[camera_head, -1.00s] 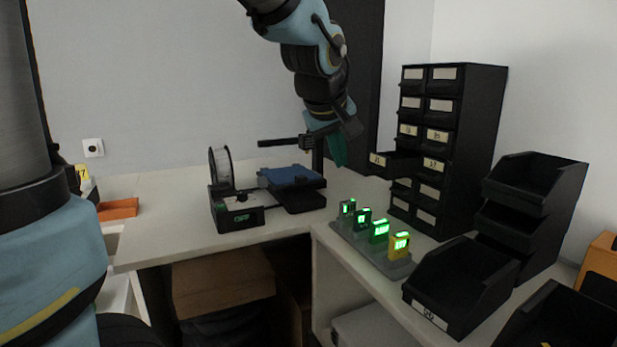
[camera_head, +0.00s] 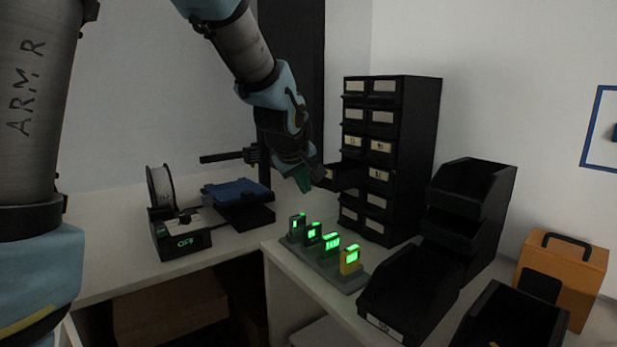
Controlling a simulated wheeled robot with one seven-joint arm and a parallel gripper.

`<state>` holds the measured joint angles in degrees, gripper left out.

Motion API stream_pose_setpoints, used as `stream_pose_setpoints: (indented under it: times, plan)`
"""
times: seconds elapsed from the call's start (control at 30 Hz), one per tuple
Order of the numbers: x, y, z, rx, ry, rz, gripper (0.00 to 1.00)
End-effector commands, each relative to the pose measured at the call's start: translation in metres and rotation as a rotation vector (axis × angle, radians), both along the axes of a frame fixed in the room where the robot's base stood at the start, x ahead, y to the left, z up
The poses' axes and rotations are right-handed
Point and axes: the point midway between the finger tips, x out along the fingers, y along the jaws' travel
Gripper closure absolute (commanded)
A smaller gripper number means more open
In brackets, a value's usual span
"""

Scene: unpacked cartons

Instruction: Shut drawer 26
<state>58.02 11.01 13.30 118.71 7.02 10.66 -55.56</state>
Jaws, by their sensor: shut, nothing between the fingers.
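The black drawer cabinet (camera_head: 412,140) stands on the worktop right of centre, with two columns of small labelled drawers. One drawer (camera_head: 346,178) in the left column, below the middle, sticks out from the cabinet front. Its label is too small to read for sure, so I cannot tell its number. The other drawers look flush. My gripper (camera_head: 304,181), with teal fingers, is shut and empty. It points down just left of the open drawer's front end and overlaps it in the picture. I cannot tell whether they touch.
A 3D printer (camera_head: 238,203) stands to the left. A rack of several green-lit meters (camera_head: 327,262) stands in front of the cabinet. Black bins (camera_head: 472,205) stack at the right, beside an orange case (camera_head: 560,262). A black post (camera_head: 292,60) rises behind my arm.

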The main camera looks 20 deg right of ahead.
Motion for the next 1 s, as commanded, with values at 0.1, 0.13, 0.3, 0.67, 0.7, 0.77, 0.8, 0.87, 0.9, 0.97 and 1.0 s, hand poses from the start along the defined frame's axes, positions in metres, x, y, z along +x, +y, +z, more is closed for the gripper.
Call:
stream_pose_setpoints:
  times: [0.1,0.13,0.3,0.67,0.7,0.77,0.8,0.87,0.9,0.97,1.0]
  plan:
    - [0.002,-0.009,0.003,0.001,0.001,0.002,1.0]
    - [0.003,-0.01,0.003,0.001,0.001,0.002,1.0]
    - [0.003,-0.013,0.003,0.001,0.001,0.002,1.0]
    - [0.006,-0.028,0.001,0.001,0.0,0.0,1.0]
    - [0.007,-0.037,0.001,0.001,0.001,-0.001,1.0]
    - [0.01,-0.052,0.001,0.003,0.0,-0.001,1.0]
    - [0.012,-0.063,0.001,0.002,-0.001,-0.002,1.0]
    - [0.015,-0.077,0.001,0.003,0.0,-0.001,1.0]
    - [0.017,-0.086,0.002,0.003,0.0,-0.001,1.0]
    - [0.02,-0.097,0.002,0.003,0.001,0.001,1.0]
    - [0.021,-0.102,0.003,0.002,0.0,0.003,1.0]
